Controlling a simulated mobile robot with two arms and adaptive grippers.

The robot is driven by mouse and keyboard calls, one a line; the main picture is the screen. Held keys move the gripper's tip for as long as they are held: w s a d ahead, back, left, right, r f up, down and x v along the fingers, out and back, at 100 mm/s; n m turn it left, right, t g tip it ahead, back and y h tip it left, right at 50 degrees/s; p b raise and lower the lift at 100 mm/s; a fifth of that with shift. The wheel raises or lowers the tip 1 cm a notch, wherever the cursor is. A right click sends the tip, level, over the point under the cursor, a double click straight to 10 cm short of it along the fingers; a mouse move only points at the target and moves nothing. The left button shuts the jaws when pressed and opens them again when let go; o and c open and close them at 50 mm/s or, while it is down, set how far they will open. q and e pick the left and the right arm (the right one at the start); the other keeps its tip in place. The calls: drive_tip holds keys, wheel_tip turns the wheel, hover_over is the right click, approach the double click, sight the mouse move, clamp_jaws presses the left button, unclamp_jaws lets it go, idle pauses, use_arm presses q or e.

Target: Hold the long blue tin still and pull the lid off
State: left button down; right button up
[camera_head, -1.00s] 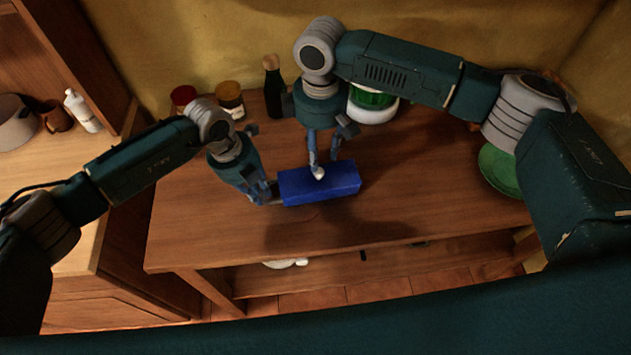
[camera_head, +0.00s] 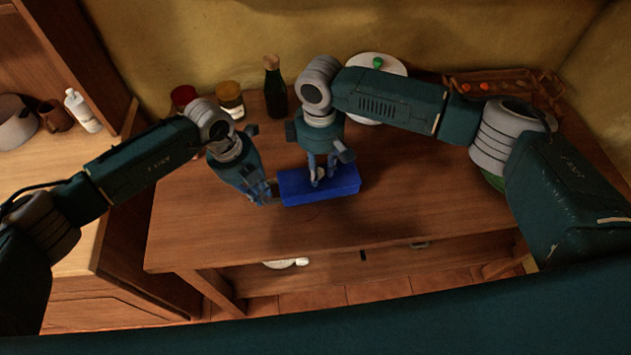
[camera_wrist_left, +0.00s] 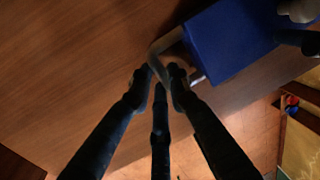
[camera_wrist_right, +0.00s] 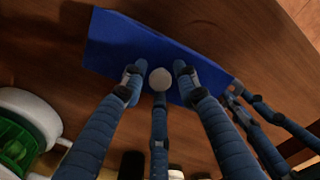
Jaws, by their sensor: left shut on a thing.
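The long blue tin (camera_head: 343,186) lies on the wooden table. It also shows in the right wrist view (camera_wrist_right: 115,48). A pale round knob (camera_wrist_right: 160,78) stands on its top. The seam between lid and body cannot be made out. My left gripper (camera_head: 268,197) is shut on a grey metal handle (camera_wrist_left: 165,42) at the tin's left end. My right gripper (camera_head: 318,181) points down over the tin's top. Its fingers are open around the knob, with small gaps showing beside it in the right wrist view.
Two jars (camera_head: 230,98) and a dark bottle (camera_head: 274,90) stand at the table's back. The table's front is clear.

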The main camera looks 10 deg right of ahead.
clamp_jaws()
drive_tip(key=shift+r, duration=0.15)
drive_tip(key=shift+d+r, duration=0.1)
drive_tip(key=shift+r, duration=1.3)
use_arm(q)
drive_tip(key=c, duration=1.6)
unclamp_jaws()
drive_tip(key=shift+o, duration=0.2)
wheel_tip(320, 180, up, 12)
drive_tip(key=a, duration=0.2)
drive_tip(key=shift+a+f, duration=0.15)
